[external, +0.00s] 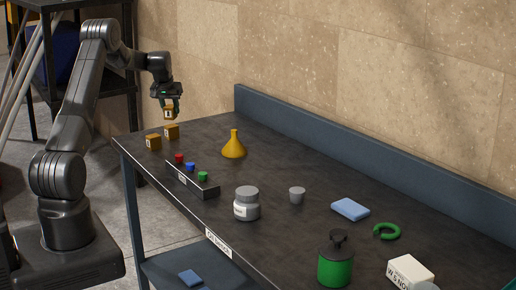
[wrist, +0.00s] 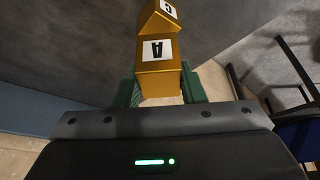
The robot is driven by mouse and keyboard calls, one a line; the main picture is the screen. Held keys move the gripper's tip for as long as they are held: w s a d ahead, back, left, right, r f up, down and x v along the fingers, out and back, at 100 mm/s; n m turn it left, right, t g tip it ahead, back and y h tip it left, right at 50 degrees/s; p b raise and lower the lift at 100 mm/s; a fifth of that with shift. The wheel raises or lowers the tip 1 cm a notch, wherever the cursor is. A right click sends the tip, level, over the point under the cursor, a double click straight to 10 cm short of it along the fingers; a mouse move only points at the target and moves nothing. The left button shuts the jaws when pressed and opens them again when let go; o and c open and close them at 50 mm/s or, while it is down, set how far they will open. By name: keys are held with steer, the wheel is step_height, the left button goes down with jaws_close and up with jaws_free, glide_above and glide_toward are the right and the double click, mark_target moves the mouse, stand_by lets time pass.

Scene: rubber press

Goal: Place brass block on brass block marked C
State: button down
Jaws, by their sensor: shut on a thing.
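My gripper (external: 170,100) is shut on a brass block (external: 169,112) and holds it in the air above the far left end of the workbench. In the wrist view the held block (wrist: 156,62) carries a white label with the letter A, between the green fingers of my gripper (wrist: 158,88). The brass block marked C (wrist: 160,18) shows beyond it, partly cut off by the top edge. In the external view two brass blocks stand on the bench, one (external: 171,131) just below the held block and one (external: 153,142) nearer its left edge. Their letters are too small to read.
A yellow funnel (external: 234,145) stands to the right. A grey jar (external: 247,204), small cup (external: 297,195), blue pad (external: 350,209) and green canister (external: 335,264) stand further right.

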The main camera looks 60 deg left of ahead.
steer(key=shift+f, duration=1.4)
steer(key=c, duration=0.9)
jaws_free()
steer(key=shift+r, duration=0.15)
steer(key=b+v, duration=0.1)
steer(key=v, duration=1.1)
steer(key=shift+b, duration=0.35)
